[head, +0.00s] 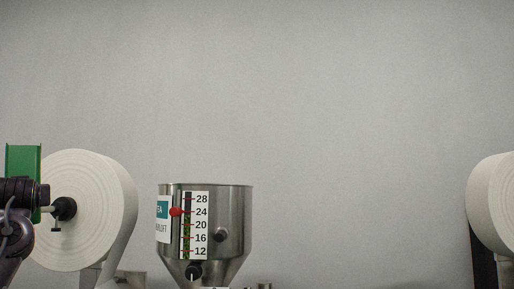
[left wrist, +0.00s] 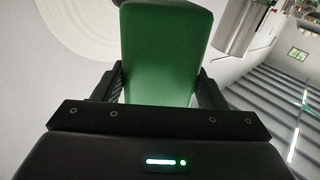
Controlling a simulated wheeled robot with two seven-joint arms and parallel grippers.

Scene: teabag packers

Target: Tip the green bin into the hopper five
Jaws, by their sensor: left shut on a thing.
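The green bin (left wrist: 165,55) fills the middle of the left wrist view, between the two dark fingers of my left gripper (left wrist: 160,88), which is shut on it. In the head view the green bin (head: 23,160) shows at the far left edge, partly hidden behind my dark left wrist. The steel hopper (head: 228,215) stands right of the bin, with a number scale and a red marker near 24. Dark green shows in its sight strip. The hopper also shows at the top right of the left wrist view (left wrist: 238,25). The bin's contents are hidden. My right gripper is out of view.
A large white paper roll (head: 95,210) stands between the bin and the hopper. Another white roll (head: 495,205) is at the right edge. A black knob (head: 221,235) sticks out of the hopper's front. The space above the hopper is clear against a grey wall.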

